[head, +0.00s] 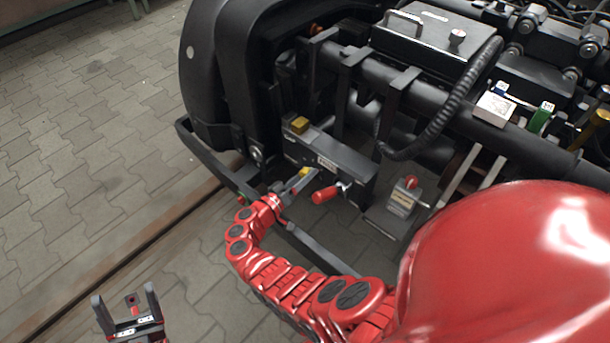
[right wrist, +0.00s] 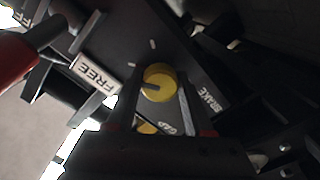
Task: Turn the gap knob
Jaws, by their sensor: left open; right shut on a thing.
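The gap knob is a round yellow knob with a dark slot or mark. In the right wrist view the gap knob (right wrist: 159,80) sits on a dark panel between my right gripper's fingers, near a label reading GAP (right wrist: 165,128). In the head view the knob (head: 304,172) shows as a small yellow spot on the side of a dark box (head: 345,162). My right gripper (head: 296,185) reaches this spot and is shut on the knob. My left gripper (head: 125,305) is open and empty above the paving, at the lower left.
A red-handled lever (head: 326,194) is close to the right gripper; a FREE label (right wrist: 95,73) and a BRAKE label (right wrist: 208,100) are nearby. A yellow block (head: 299,125) tops the box. A grey device with a red knob (head: 403,195) stands right. Paving at left is clear.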

